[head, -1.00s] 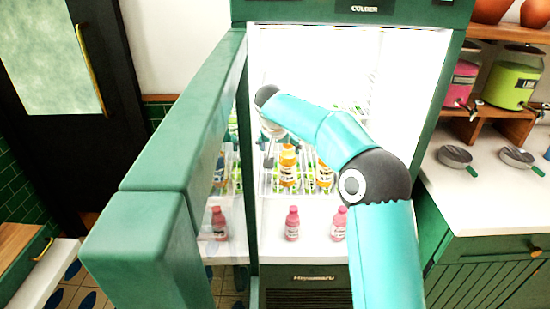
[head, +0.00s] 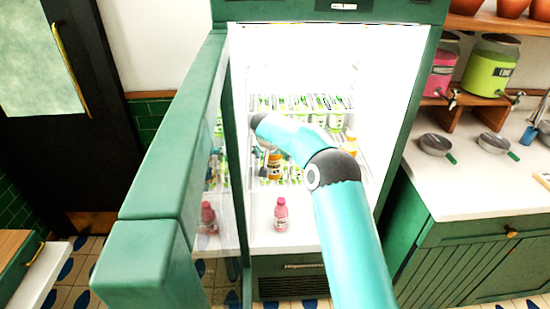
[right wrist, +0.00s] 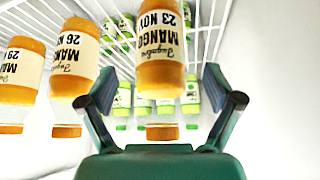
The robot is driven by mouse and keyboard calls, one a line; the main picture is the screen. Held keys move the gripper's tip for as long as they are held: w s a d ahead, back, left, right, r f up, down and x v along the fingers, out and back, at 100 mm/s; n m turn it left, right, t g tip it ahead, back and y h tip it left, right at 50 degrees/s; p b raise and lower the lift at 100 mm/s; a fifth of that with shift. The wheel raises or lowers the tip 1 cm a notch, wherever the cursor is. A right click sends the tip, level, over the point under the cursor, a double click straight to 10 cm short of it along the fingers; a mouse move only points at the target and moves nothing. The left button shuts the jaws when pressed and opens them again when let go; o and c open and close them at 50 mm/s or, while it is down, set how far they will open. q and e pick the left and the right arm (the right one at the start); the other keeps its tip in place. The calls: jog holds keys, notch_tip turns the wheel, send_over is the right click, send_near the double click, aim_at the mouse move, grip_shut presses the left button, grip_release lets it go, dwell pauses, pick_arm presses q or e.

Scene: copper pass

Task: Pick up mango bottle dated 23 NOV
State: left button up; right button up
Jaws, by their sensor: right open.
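The mango bottle dated 23 NOV (right wrist: 160,50), orange with a white label, appears upside down in the right wrist view. My open right gripper (right wrist: 159,88) has one finger on each side of it in that picture, with visible gaps. Mango bottles marked 26 (right wrist: 76,55) and 29 (right wrist: 22,75) stand to its left there. In the head view my right arm reaches into the lit fridge, with its gripper (head: 262,152) by an orange bottle (head: 274,166); its date is unreadable there. The arm hides part of the shelf. My left gripper is out of view.
The fridge door (head: 180,150) stands open at the left. A pink bottle (head: 281,214) stands on the lower front level. Several green-labelled bottles (head: 318,108) stand farther back. A white counter with pans (head: 436,146) is at the right.

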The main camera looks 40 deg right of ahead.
aim_at(273, 158)
jog(key=shift+p+x, duration=0.75)
jog(key=shift+x, duration=1.2)
jog(key=shift+a, duration=0.1)
jog(key=c, duration=1.5)
jog(key=shift+c, duration=0.5)
jog(key=shift+r, duration=0.15)
